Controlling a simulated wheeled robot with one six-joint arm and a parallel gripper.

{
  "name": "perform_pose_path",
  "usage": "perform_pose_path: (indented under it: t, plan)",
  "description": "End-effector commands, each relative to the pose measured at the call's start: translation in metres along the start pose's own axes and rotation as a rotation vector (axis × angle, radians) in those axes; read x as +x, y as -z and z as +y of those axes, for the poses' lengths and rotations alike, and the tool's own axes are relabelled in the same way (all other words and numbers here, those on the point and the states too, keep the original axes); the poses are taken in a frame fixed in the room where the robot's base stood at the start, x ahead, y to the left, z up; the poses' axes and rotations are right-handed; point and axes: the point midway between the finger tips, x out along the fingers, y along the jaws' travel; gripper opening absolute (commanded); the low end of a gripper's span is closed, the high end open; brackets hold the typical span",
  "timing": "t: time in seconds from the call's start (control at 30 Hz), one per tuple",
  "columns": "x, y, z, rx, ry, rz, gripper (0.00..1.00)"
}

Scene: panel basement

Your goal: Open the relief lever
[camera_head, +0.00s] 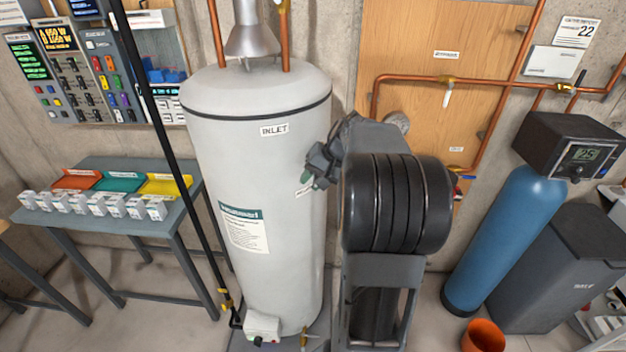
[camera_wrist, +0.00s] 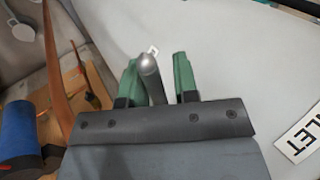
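The white water heater tank (camera_head: 255,190) stands in the middle of the head view, and its pale surface (camera_wrist: 235,65) fills the right of the wrist view. My gripper (camera_head: 312,176) is at the tank's right side, below the INLET label. In the wrist view my gripper (camera_wrist: 160,80) has its two green fingers apart. A grey rod with a rounded end (camera_wrist: 150,65), which looks like the relief lever, lies between them, closer to the left finger. A small pale loop (camera_wrist: 153,50) shows at its tip. Contact cannot be told. My arm hides the lever in the head view.
Copper pipes (camera_head: 420,78) run along the wooden panel (camera_head: 440,45) behind my arm. A blue softener tank (camera_head: 505,235) stands at right, with an orange bucket (camera_head: 483,337) on the floor. A table (camera_head: 110,222) with coloured trays is at left.

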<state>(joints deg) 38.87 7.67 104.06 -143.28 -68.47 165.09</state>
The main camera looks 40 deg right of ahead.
Motion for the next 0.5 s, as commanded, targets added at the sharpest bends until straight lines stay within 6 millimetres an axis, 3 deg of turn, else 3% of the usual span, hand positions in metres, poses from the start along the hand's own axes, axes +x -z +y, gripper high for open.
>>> perform_pose_path:
  t: [0.1, 0.37, 0.5]
  plan:
    - [0.001, 0.000, 0.000, 0.000, -0.001, -0.001, 0.39]
    - [-0.001, 0.000, 0.001, 0.001, -0.001, -0.001, 0.39]
    - [-0.014, 0.001, 0.001, 0.001, -0.001, 0.003, 0.39]
